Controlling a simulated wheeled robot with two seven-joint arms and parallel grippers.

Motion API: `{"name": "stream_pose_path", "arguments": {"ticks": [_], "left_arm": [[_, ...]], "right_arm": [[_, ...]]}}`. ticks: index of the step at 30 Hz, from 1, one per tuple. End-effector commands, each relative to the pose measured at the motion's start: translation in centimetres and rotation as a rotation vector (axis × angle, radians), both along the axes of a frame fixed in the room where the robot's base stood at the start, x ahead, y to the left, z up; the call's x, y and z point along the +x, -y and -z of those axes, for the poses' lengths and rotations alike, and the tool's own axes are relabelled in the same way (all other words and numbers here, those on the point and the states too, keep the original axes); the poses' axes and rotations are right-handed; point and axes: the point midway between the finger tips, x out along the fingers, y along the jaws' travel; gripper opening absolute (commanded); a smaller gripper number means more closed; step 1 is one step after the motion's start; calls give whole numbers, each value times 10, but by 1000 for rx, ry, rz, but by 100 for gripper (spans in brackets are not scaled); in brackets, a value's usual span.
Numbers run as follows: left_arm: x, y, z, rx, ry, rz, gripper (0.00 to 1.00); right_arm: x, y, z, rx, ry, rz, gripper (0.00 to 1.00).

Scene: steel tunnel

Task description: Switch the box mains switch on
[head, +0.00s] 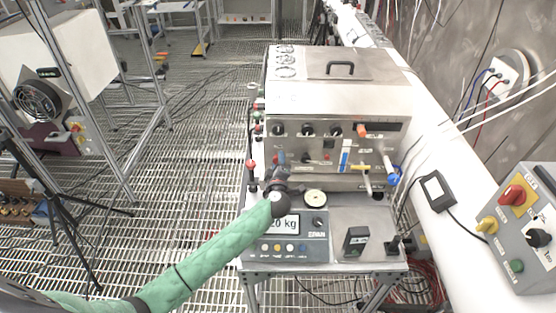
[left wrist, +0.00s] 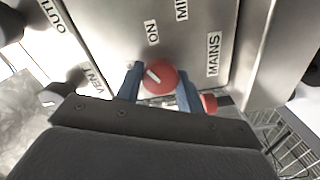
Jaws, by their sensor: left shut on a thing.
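The steel box (head: 300,101) stands on a metal cart, its front carrying several knobs, valves and a display. In the left wrist view its panel (left wrist: 105,35) has labels reading ON and MAINS. A round red switch knob (left wrist: 160,76) with a white pointer mark sits below the ON label; the mark slants toward the upper left of the picture. My left gripper (head: 280,160) is at the lower left of the box front. In the left wrist view the blue fingers of my left gripper (left wrist: 160,88) are shut on the red knob, one on each side. My right gripper is not visible.
A scale (head: 290,250) with a lit display sits on the cart below my left gripper. A small black device (head: 356,241) stands to its right. A grey control box (head: 530,240) with a red switch is at the far right. Another red part (left wrist: 209,103) is beside the right finger.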

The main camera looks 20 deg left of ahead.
Motion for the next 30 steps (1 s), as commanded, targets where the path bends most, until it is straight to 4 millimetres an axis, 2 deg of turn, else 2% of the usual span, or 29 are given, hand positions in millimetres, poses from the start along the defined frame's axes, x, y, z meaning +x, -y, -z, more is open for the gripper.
{"name": "stream_pose_path", "arguments": {"ticks": [15,30], "left_arm": [[0,1,2,400,-117,3,15],[-1,1,2,535,-156,2,15]], "right_arm": [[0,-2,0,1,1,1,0],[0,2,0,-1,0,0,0]]}}
